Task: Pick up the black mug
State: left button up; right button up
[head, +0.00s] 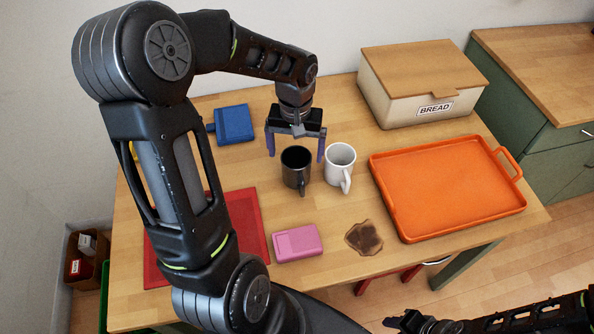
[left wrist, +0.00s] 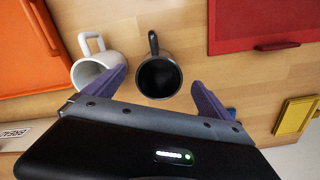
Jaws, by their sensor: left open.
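The black mug (head: 296,170) stands upright on the wooden table, left of the white mug (head: 340,166), its handle toward the front. My left gripper (head: 296,154) is open and empty, its purple fingers spread just behind and above the black mug. In the left wrist view the black mug (left wrist: 158,76) lies between the directions of the two fingers of the gripper (left wrist: 163,86), its handle pointing away. The white mug (left wrist: 92,66) is close beside the left finger there. My right arm shows at the lower right, with its gripper (head: 408,322) partly at the picture's bottom edge.
An orange tray (head: 400,226) is on the right, with a bread box (head: 400,106) behind it. A pink box (head: 298,243) and a brown stain (head: 364,238) lie in front. A red mat (head: 250,222) and a blue box (head: 234,124) are to the left.

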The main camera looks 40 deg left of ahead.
aim_at(296, 162)
pick_arm(q)
notch_tip(296, 162, down, 5)
jog(key=shift+a+f+p, duration=0.1)
jog(key=shift+p, duration=0.5)
jog(key=shift+c, duration=0.3)
jog(key=c, duration=1.7)
jog(key=shift+w, duration=0.1)
jog(key=shift+c, duration=0.2)
notch_tip(296, 162, up, 10)
jog(key=b, duration=0.1)
